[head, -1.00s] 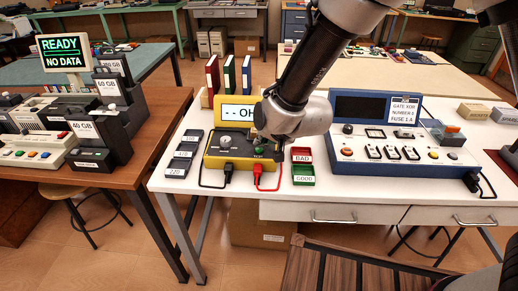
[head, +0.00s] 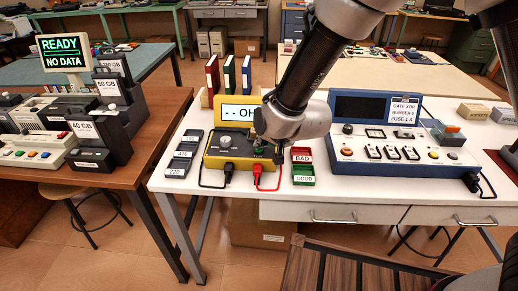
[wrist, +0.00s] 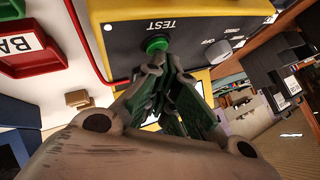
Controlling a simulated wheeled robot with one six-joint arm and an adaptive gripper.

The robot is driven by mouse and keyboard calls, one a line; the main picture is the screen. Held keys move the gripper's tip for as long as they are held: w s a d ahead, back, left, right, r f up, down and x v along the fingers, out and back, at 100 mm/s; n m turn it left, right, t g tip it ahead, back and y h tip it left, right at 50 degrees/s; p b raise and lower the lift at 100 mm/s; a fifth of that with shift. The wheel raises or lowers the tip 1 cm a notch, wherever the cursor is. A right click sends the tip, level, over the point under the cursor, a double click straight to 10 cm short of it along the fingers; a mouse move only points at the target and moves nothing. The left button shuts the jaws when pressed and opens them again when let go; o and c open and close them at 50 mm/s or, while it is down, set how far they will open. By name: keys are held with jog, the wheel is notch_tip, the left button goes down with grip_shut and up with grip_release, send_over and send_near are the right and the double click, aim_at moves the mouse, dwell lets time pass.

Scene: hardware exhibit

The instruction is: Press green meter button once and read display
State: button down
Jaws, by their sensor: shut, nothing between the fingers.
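The yellow meter (head: 212,161) stands on the white table, its display (head: 238,113) partly hidden by my arm and showing "-- OH". Its green button (wrist: 157,43) sits by the TEST label (wrist: 166,25) in the wrist view. My gripper (wrist: 160,65) is shut and empty, its fingertips right at the green button. I cannot tell whether they touch it or whether it is pushed in. In the head view my gripper (head: 259,143) is over the front right of the meter. A grey knob (head: 225,141) is on the meter's left.
Red BAD (head: 301,154) and green GOOD (head: 303,173) trays lie right of the meter, beside a blue console (head: 345,155). Black and red leads hang at the meter's front. Coloured binders (head: 229,80) stand behind.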

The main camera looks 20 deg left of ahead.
jog(key=shift+f, duration=0.15)
dwell(0.4)
jog(key=shift+r, duration=0.9)
jog(key=shift+r, duration=2.5)
